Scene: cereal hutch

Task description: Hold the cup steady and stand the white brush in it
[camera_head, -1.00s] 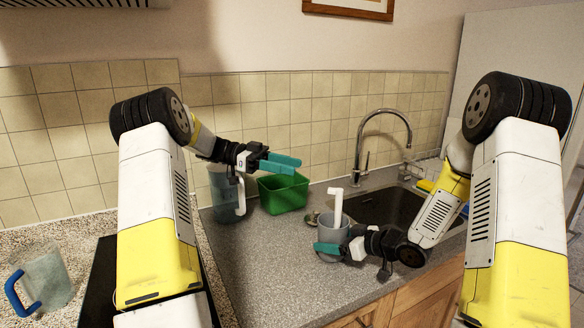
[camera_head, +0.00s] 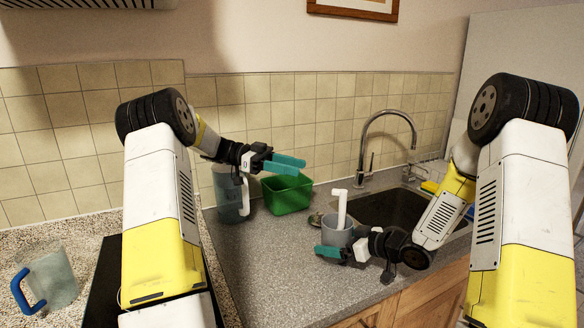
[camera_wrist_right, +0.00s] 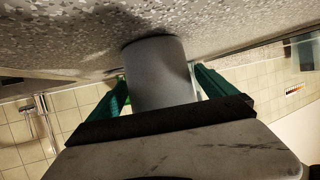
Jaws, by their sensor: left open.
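The grey cup (camera_head: 333,238) stands upright on the counter near the sink. The white brush (camera_head: 342,211) stands in it, nearly upright, its head above the rim; its lower end is hidden inside the cup. My right gripper (camera_head: 337,251) is low at the cup's front side. In the right wrist view, the cup (camera_wrist_right: 158,75) sits between my right gripper's teal fingers (camera_wrist_right: 160,80), which close on its sides. My left gripper (camera_head: 287,163) is open and empty, above the green box and up and left of the cup, clear of the brush.
The green box (camera_head: 288,195) stands behind the cup, beside a blue-grey jug (camera_head: 228,196) with a white handle. The sink (camera_head: 392,209) and tap (camera_head: 366,140) lie to the right. A blue-handled jug (camera_head: 52,278) stands at far left. The counter's front left is clear.

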